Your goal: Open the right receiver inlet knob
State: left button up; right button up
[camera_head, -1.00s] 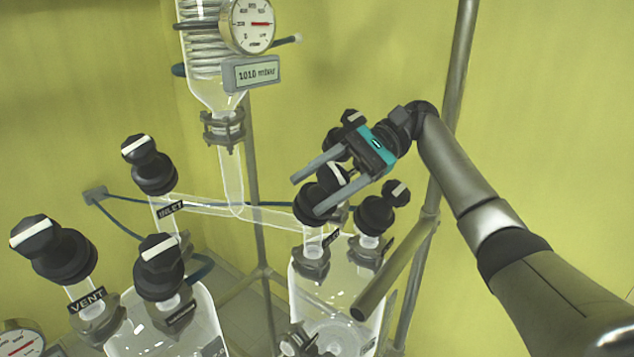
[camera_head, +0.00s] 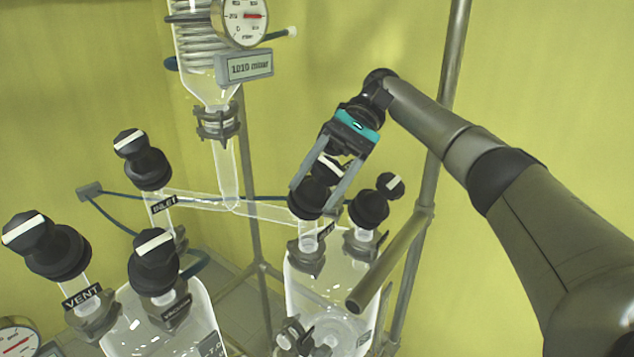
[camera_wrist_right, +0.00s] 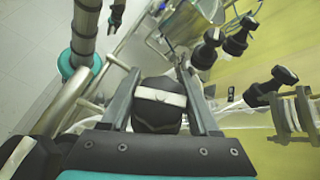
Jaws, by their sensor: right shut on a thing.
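The right receiver inlet knob (camera_head: 312,197) is black with a white stripe on its cap and stands on the left neck of the right glass vessel (camera_head: 303,285). My right gripper (camera_head: 315,199) reaches down over it from above, one finger on each side of the cap, and is shut on it. In the right wrist view the knob (camera_wrist_right: 158,112) sits between the two grey fingers (camera_wrist_right: 157,70), its white stripe running across the picture. The label under it is partly hidden. My left gripper is not in the head view; a small dark part at the top of the wrist view may be it.
Another black knob (camera_head: 370,207) stands close right of the gripper. A metal bar (camera_head: 390,262) slants in front of it. The left vessel bears the vent knob (camera_head: 55,250) and the vacuum knob (camera_head: 153,265). A pressure gauge (camera_head: 240,20) hangs above, and a glass tube (camera_head: 262,211) runs left.

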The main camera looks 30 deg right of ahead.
jog(key=shift+s+d+n+g+h, duration=0.15)
jog(key=shift+n+g+h, duration=0.35)
jog(key=shift+n+h, duration=0.3)
jog(key=shift+s+d+f+n+g+h, duration=0.15)
jog(key=shift+n+g+h, duration=0.25)
jog(key=shift+n+h, duration=0.5)
jog(key=shift+s+d+f+n+g+h, duration=0.15)
jog(key=shift+n+g+h, duration=0.25)
jog(key=shift+n+h, duration=0.45)
jog(key=shift+d+f+n+h, duration=0.1)
jog(key=shift+d+n+h, duration=0.1)
jog(key=shift+n+h, duration=0.7)
jog(key=shift+d+f+n+h, duration=0.1)
jog(key=shift+d+n+h, duration=0.15)
jog(key=shift+n+h, duration=0.6)
jog(key=shift+d+f+n+h, duration=0.15)
jog(key=shift+n+h, duration=0.35)
jog(key=shift+h, duration=0.7)
jog(key=shift+d, duration=0.1)
jog(key=o, duration=1.4)
jog(key=shift+r, duration=0.15)
